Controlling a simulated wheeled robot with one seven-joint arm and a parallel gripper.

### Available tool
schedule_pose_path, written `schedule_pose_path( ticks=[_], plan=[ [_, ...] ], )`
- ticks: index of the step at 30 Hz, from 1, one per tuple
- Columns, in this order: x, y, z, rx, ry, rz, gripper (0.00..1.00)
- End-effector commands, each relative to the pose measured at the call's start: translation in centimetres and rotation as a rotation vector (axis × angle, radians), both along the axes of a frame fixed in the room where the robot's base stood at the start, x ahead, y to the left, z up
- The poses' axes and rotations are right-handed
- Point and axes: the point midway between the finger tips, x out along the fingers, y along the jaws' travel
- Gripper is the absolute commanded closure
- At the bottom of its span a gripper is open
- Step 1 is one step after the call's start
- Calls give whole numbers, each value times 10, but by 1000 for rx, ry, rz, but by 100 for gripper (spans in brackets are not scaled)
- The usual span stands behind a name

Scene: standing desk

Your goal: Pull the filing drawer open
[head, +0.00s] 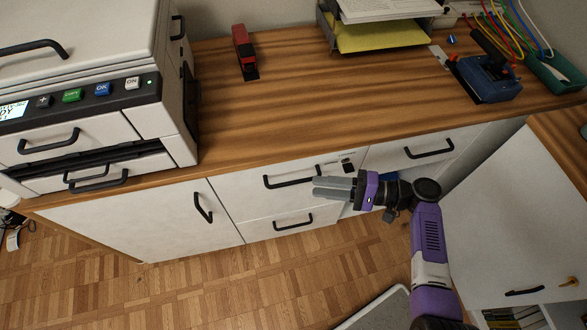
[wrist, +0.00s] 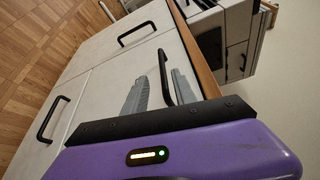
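The white desk front has an upper drawer (head: 240,190) with a black bar handle (head: 291,182) and a lower drawer (head: 265,231) with its own black handle (head: 293,222). Both look shut. I cannot tell from any readable label which is the filing drawer. My gripper (head: 315,188) points left, near the right end of the upper handle. In the wrist view its grey fingers (wrist: 160,78) are apart and empty. The upper handle (wrist: 165,78) appears between them, beyond the tips; contact is not visible. The lower handle (wrist: 53,120) lies to the left there.
A cabinet door (head: 130,215) is left of the drawers, and another drawer (head: 460,146) is to the right. A printer (head: 90,100), red stapler (head: 245,52) and paper tray (head: 375,35) stand on the wooden top.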

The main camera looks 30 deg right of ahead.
Motion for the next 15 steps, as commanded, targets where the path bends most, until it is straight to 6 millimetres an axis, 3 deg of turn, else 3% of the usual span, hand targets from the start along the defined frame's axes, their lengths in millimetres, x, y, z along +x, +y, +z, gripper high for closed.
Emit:
schedule_pose_path(
  ticks=[5, 15],
  plan=[
    [8, 7, 3, 11, -10, 8, 67],
    [40, 45, -1, 10, -10, 8, 67]
  ],
)
